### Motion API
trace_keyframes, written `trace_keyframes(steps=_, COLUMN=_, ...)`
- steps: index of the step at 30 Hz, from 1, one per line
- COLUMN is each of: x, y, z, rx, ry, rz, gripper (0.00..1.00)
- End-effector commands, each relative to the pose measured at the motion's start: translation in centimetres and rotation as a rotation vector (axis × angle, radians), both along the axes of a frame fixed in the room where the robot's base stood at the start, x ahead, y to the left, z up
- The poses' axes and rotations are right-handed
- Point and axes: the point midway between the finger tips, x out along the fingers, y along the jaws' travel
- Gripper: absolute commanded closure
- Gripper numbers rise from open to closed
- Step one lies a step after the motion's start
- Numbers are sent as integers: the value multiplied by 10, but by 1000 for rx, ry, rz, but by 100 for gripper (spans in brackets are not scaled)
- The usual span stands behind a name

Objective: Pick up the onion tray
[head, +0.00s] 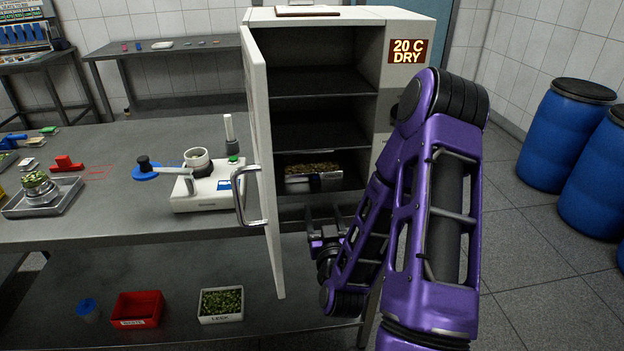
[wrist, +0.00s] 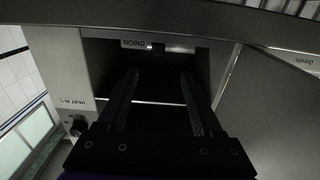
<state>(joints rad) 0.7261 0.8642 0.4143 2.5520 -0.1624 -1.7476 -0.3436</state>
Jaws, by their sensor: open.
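The onion tray (head: 318,182) is a pale metal tray with brownish-green contents. It sits on the lowest visible shelf inside the open drying cabinet (head: 386,62). In the wrist view its front, with an upside-down ONION label (wrist: 134,44), shows beyond the fingertips. My gripper (head: 324,212) is open and empty in front of the cabinet, below and in front of the tray. In the wrist view my gripper (wrist: 158,74) has its two fingers wide apart, pointing into the dark cabinet opening. The fingers look apart from the tray.
The open cabinet door (head: 262,150) stands close left of my gripper. The steel table (head: 110,215) at left holds a white instrument (head: 208,188) and a scale with a green sample. A red tray (head: 137,310) and a green-filled tray (head: 221,305) lie below. Blue barrels (head: 560,130) stand right.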

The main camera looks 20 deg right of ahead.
Motion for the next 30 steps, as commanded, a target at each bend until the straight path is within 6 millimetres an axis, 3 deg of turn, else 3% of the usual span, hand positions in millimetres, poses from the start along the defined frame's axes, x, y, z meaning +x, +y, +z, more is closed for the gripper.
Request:
trace_keyframes(steps=7, x=24, y=-8, z=-4, rx=-3, ry=-4, rz=-2, gripper=32)
trace_keyframes(steps=12, x=55, y=-17, z=1, rx=1, ry=-1, rz=-2, gripper=32)
trace_keyframes(steps=20, x=73, y=-23, z=1, rx=0, ry=-1, rz=-2, gripper=32)
trace_keyframes(steps=30, x=115, y=-37, z=3, rx=1, ry=-1, rz=0, gripper=32)
